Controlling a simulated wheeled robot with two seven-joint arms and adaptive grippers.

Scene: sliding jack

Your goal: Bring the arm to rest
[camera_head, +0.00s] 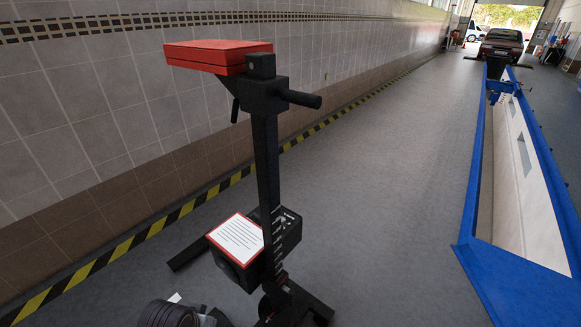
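Neither of my grippers can be made out in the head view. A dark, ribbed round part (168,314) shows at the bottom edge, cut off by the frame; I cannot tell what it belongs to. A blue device (503,86), possibly the sliding jack, sits across the far part of the blue-framed pit (478,160) at the right.
A black upright stand (266,165) with a red top (218,56) and a box with a white sheet (237,240) stands close in front. The tiled wall (90,100) runs along the left. Grey floor (390,180) lies clear between stand and pit. A car (501,45) is far back.

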